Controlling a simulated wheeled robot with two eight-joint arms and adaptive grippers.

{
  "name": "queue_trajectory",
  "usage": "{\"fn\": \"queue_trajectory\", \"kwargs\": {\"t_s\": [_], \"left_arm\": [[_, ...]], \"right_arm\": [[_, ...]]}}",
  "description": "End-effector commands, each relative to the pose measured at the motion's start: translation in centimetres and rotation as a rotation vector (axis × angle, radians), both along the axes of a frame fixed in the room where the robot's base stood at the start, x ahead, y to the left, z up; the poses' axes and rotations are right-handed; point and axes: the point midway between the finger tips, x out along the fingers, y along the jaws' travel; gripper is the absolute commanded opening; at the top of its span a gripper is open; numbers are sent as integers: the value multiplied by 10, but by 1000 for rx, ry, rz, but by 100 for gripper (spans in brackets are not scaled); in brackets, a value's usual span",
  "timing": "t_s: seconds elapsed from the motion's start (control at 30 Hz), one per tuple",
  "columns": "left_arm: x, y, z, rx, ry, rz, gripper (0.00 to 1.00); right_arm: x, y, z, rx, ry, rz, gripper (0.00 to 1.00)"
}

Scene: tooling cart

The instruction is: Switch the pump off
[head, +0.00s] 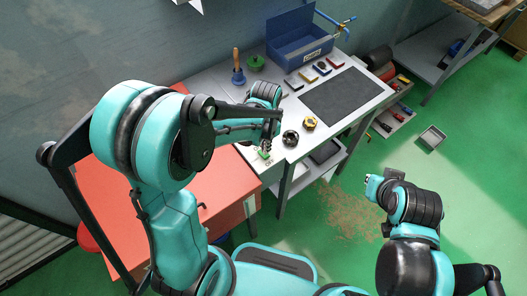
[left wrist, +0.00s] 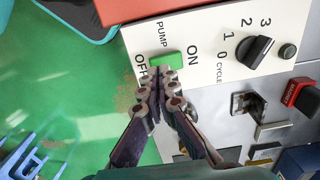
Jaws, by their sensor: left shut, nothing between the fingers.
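The pump switch is a green rocker (left wrist: 166,59) on a white panel (left wrist: 205,25), with PUMP above it, ON to its right and OFF to its left in the left wrist view. I cannot tell which side is pressed. My left gripper (left wrist: 160,82) is shut and empty, its fingertips just below the switch and overlapping its lower edge; contact is unclear. In the head view the left gripper (head: 265,146) is at the cart's front edge beside the green switch (head: 264,155). My right arm's end (head: 374,185) hangs over the floor; its fingers are not clear.
A black CYCLE knob (left wrist: 254,50) marked 0 to 3 sits right of the switch. A blue toolbox (head: 300,42), a dark mat (head: 342,97) and small parts occupy the cart top. A red-orange cabinet (head: 218,195) stands left of it.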

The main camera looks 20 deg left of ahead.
Motion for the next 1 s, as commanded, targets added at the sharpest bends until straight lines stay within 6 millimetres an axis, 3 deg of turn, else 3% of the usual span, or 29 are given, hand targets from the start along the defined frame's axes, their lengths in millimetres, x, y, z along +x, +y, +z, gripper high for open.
{"fn": "queue_trajectory", "kwargs": {"t_s": [1.0], "left_arm": [[0, 0, -16, 0, 0, 0, 0]], "right_arm": [[0, 0, -14, 0, 0, 0, 0]]}}
